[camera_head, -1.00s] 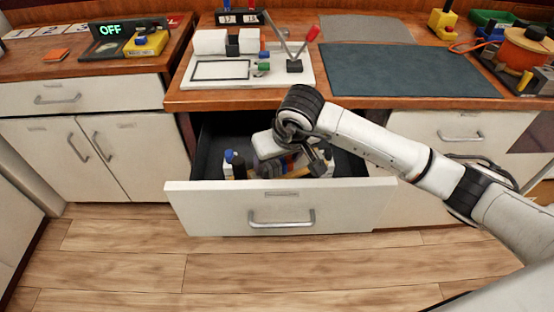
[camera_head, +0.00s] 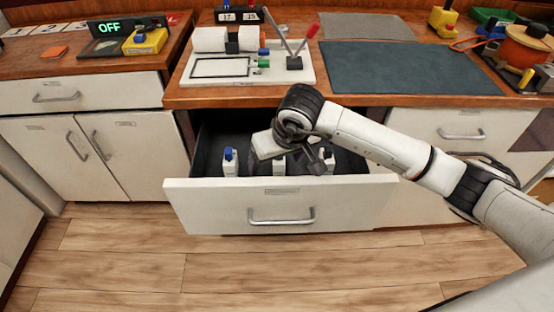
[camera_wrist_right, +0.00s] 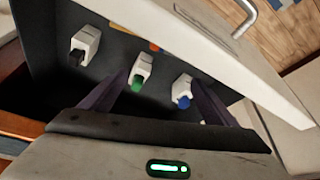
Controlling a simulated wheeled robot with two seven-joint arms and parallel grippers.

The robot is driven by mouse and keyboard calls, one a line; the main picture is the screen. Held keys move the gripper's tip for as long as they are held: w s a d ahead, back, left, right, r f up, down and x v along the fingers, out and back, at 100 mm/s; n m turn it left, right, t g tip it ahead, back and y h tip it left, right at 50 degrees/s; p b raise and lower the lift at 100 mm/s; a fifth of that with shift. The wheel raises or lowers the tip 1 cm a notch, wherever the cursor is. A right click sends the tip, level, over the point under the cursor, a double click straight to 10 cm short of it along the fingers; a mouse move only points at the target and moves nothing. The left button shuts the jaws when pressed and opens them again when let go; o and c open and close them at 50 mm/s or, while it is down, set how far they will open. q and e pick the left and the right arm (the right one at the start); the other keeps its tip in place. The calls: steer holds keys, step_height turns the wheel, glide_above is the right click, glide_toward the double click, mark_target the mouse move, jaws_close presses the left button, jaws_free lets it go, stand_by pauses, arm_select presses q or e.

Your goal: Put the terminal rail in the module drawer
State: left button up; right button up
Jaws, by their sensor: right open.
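The module drawer (camera_head: 345,205) is pulled open below the counter. My right gripper (camera_wrist_right: 161,95) is open and empty inside or just above it; its hand (camera_head: 290,148) partly covers the drawer in the head view. A small orange piece (camera_wrist_right: 153,46) shows on the dark drawer floor, close to the drawer front, in the right wrist view. It may be part of the terminal rail; the rest of the rail is hidden behind the front panel. My left gripper is out of view.
Three white modules stand in the drawer: one blue-tipped (camera_wrist_right: 183,90), one green-tipped (camera_wrist_right: 140,72) and one black-tipped (camera_wrist_right: 85,46). The drawer's front panel and the counter edge (camera_head: 240,97) border the hand. The counter holds a white board (camera_head: 215,72) and a dark mat (camera_head: 400,70).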

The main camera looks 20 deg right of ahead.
steer(key=v, duration=1.2)
steer(key=shift+r, duration=0.45)
stand_by(0.4)
